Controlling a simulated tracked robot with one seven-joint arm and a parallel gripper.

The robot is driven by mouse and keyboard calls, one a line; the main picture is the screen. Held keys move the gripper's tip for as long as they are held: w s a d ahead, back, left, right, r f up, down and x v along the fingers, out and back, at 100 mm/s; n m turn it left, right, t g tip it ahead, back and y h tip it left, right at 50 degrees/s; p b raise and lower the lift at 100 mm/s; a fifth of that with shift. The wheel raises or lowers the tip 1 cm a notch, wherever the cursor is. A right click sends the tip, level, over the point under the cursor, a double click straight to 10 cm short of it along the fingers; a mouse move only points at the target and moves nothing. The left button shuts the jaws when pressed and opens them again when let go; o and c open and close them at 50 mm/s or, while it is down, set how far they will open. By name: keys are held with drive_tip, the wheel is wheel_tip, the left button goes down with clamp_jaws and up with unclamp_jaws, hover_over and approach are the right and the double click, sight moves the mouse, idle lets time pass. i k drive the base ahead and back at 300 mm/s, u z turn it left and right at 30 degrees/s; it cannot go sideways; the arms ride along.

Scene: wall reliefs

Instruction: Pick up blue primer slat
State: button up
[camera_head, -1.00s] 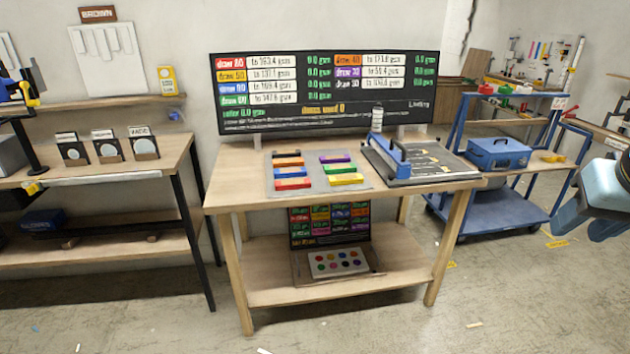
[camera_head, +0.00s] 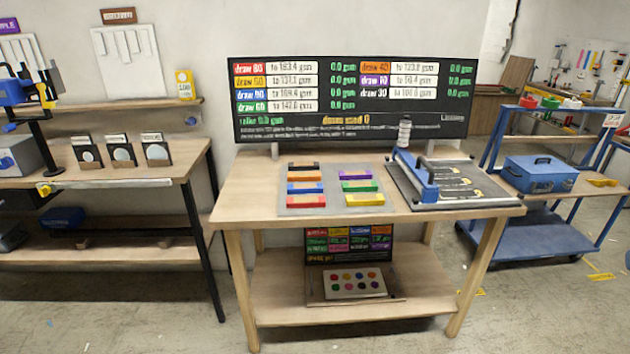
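The blue primer slat (camera_head: 305,188) lies flat on a grey mat (camera_head: 335,207) on the wooden table, in the mat's left column. An orange slat (camera_head: 305,176) lies just behind it and a red-orange slat (camera_head: 305,200) just in front. A black slat (camera_head: 303,165) is at the back. The right column has purple (camera_head: 356,174), green (camera_head: 359,186) and yellow (camera_head: 364,200) slats. My gripper is not in view.
The wooden table (camera_head: 250,207) stands ahead, with a blue-barred board device (camera_head: 422,178) on its right and a display board (camera_head: 350,95) behind. A shelf bench (camera_head: 110,180) stands left, a blue cart (camera_head: 535,215) right. Floor in front is clear.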

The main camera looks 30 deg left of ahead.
sight(317, 188)
drive_tip(key=u, duration=0.4)
drive_tip(key=i, duration=1.45)
drive_tip(key=u, duration=0.6)
